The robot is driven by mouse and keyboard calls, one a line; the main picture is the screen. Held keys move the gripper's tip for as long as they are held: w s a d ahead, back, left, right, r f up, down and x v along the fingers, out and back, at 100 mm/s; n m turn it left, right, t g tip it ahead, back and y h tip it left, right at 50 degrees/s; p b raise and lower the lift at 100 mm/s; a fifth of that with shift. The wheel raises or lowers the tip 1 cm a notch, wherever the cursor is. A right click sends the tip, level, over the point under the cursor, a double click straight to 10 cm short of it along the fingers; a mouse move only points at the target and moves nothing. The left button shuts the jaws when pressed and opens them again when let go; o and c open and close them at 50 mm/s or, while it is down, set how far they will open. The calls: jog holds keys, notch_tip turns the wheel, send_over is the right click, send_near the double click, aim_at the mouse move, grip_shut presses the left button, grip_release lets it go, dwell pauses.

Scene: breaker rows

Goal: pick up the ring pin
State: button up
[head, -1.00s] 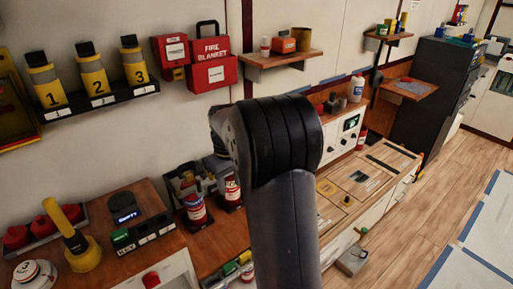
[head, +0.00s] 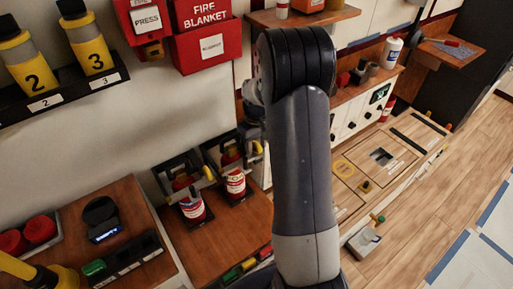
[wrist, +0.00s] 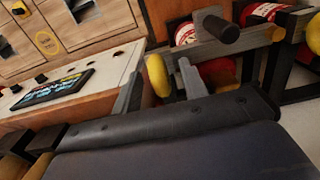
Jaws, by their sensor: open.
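A yellow ring (wrist: 158,75), which looks like the ring pin, shows in the wrist view at the end of a grey bar (wrist: 215,45). My gripper (wrist: 159,88) is open, with one grey finger left of the ring and one right of it. The ring appears between the fingers; I cannot tell whether either touches it. In the head view, two red extinguishers stand in dark frames, the left one (head: 193,207) and the right one (head: 235,183). A yellow piece (head: 257,147) shows beside the right one.
A second yellow ring (wrist: 315,35) is at the wrist view's right edge. A dark display panel (wrist: 52,88) lies on the counter at left. The red fire blanket box (head: 208,45) hangs on the wall above the extinguishers.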

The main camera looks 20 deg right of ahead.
grip_shut()
dwell(0.4)
